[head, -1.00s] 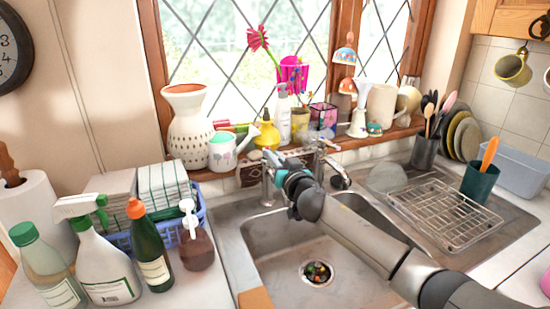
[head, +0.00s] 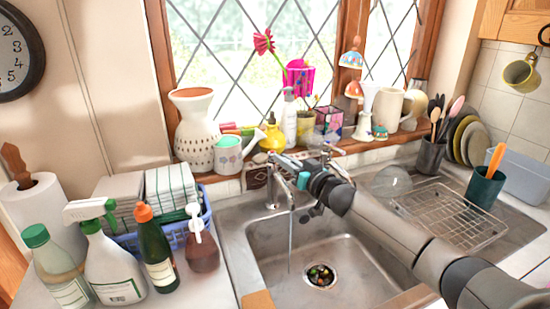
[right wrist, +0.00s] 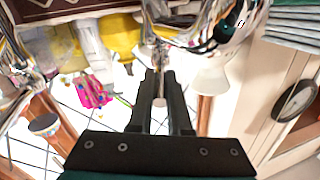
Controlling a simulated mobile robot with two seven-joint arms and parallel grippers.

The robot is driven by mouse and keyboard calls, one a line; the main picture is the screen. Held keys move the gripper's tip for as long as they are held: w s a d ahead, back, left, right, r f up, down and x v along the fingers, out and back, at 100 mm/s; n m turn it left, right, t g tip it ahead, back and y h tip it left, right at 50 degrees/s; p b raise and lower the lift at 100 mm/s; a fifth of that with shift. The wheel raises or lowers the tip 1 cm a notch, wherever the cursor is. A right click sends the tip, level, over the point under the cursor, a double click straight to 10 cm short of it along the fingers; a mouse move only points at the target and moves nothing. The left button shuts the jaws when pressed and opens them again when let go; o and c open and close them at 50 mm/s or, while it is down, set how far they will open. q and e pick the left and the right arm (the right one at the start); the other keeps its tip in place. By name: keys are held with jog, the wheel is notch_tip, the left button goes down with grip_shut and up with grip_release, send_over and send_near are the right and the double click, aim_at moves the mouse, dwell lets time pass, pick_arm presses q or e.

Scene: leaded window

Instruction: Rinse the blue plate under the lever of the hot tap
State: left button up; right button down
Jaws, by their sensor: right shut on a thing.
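My right gripper (head: 300,182) is at the left chrome tap (head: 274,180) behind the sink, partly hidden by its own wrist. In the right wrist view its two dark fingers (right wrist: 160,90) are close together on the thin tap lever (right wrist: 160,55), in front of the shiny tap body (right wrist: 205,22). A thin stream of water (head: 290,245) falls from this tap into the sink (head: 262,240). I cannot make out a blue plate; the plates (head: 472,142) standing at the back right look olive and dark. My left gripper is out of view.
A second tap (head: 334,150) stands just right of my gripper. A wire rack (head: 450,212) and a clear dome (head: 390,182) are to the right. Bottles (head: 157,250) and a blue basket (head: 207,222) crowd the left counter. The sink holds only a strainer with scraps (head: 320,276).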

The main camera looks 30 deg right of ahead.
dwell(0.4)
jog(key=c, duration=0.9)
grip_release()
jog(key=shift+o, duration=0.2)
jog(key=shift+d, duration=0.1)
jog(key=s+d+p, duration=0.1)
jog(key=s, duration=1.4)
jog(key=shift+d+p, duration=0.25)
jog(key=shift+p, duration=0.15)
jog(key=shift+s, duration=0.1)
